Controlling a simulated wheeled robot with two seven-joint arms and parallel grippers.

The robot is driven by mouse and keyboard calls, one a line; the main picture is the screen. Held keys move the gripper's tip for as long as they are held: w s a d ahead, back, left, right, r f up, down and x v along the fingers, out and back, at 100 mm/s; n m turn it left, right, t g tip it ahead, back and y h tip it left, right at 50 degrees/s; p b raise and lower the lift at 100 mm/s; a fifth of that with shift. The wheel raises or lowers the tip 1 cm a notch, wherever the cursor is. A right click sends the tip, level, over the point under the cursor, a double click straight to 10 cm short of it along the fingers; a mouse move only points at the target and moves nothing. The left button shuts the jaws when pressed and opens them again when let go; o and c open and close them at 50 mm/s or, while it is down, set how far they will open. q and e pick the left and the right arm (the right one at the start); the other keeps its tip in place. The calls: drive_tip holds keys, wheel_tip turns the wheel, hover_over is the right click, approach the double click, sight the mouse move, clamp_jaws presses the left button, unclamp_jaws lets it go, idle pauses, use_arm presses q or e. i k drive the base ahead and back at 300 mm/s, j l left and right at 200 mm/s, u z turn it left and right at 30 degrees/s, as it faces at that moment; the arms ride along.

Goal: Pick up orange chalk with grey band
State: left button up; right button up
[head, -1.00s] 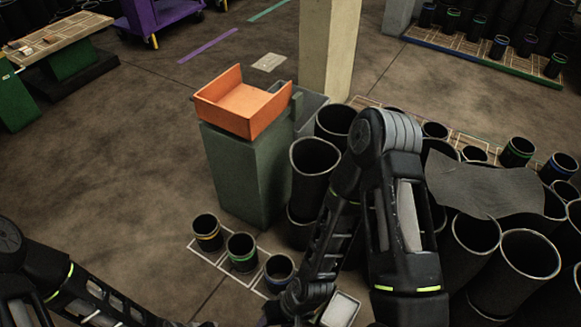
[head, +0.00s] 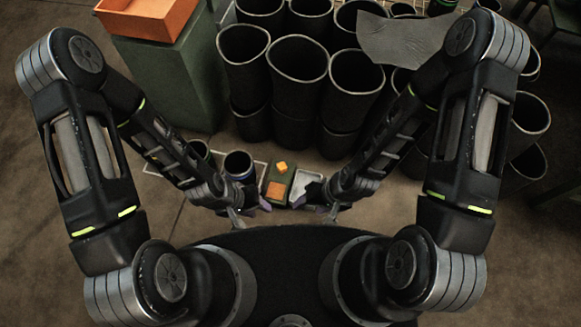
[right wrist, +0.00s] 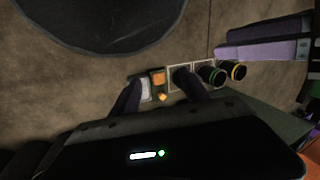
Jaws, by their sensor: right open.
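A small orange piece (head: 281,168) sits on a dark green block with a flat orange patch (head: 277,190), low in the middle of the head view. No grey band can be made out on it. The piece (right wrist: 163,97) and the patch (right wrist: 158,78) also show in the right wrist view, between the fingers. My right gripper (head: 312,198) is open and empty, just right of the block in the head view. My left gripper (head: 250,207) is left of the block; its jaw opening is too small and dark to read.
A pale tray (head: 306,186) lies beside the block. Dark sleeves with coloured bands, one of them blue (head: 239,167), stand to its left. Tall black sleeves (head: 297,76) crowd behind. An orange bin (head: 150,17) rests on a green pedestal (head: 178,80) at the back left.

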sight(282, 168)
drive_tip(key=i+j, duration=0.1)
drive_tip(key=j, duration=0.2)
drive_tip(key=i+j, duration=0.25)
drive_tip(key=j, duration=0.3)
drive_tip(key=z, duration=1.85)
